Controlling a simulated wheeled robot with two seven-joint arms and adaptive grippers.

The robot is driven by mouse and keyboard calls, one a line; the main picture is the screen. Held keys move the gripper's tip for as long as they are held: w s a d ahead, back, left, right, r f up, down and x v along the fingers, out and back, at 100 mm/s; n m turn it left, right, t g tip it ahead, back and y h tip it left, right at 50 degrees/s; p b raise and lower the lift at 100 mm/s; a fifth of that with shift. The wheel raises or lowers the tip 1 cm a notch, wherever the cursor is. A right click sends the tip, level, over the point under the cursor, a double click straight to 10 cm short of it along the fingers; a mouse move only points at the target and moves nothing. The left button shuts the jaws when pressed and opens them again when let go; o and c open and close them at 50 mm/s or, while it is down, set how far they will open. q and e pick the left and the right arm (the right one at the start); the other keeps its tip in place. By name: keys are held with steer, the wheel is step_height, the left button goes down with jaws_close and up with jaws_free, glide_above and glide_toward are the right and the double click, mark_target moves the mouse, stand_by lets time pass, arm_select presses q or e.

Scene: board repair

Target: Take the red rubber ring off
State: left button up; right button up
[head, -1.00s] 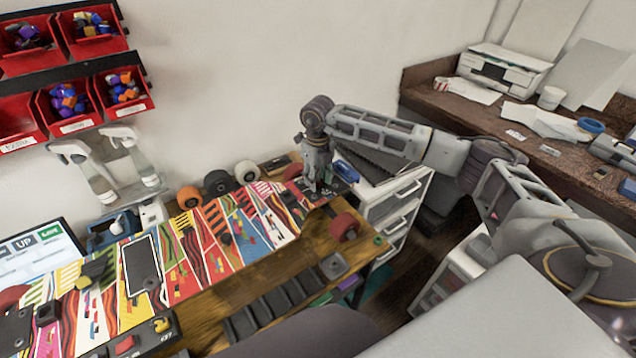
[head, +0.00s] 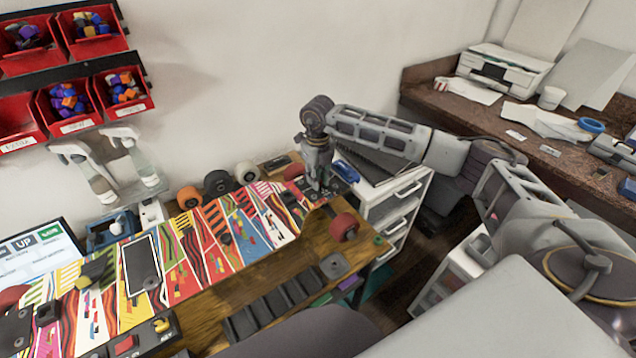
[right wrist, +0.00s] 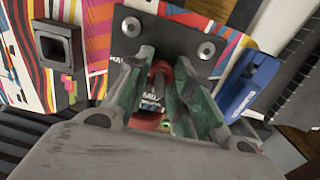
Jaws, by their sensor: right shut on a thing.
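The board (head: 250,232) with a colourful striped pattern lies upside down along the bench. My right gripper (head: 317,186) points down at its far right end, where a black base plate with bolts (right wrist: 190,38) is fixed. In the right wrist view my fingers (right wrist: 164,68) are closed on a small red part between their tips, seemingly the red rubber ring (right wrist: 160,69); the fingers hide much of it. I cannot tell whether it still sits around its post. My left gripper is not in view.
A red wheel (head: 344,227) stands at the bench's front right. Orange (head: 188,198), dark and white wheels are behind the board. A blue tool (right wrist: 252,87) lies right of the gripper. A white drawer unit (head: 397,200) stands beyond the bench end.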

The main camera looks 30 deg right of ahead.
steer(key=shift+r, duration=0.15)
steer(key=shift+r+p, duration=1.6)
steer(key=shift+r, duration=1)
steer(key=shift+r, duration=0.35)
step_height(320, 180, up, 7)
steer(key=p, duration=0.4)
steer(key=shift+f, duration=0.15)
steer(key=shift+f, duration=0.15)
stand_by(0.4)
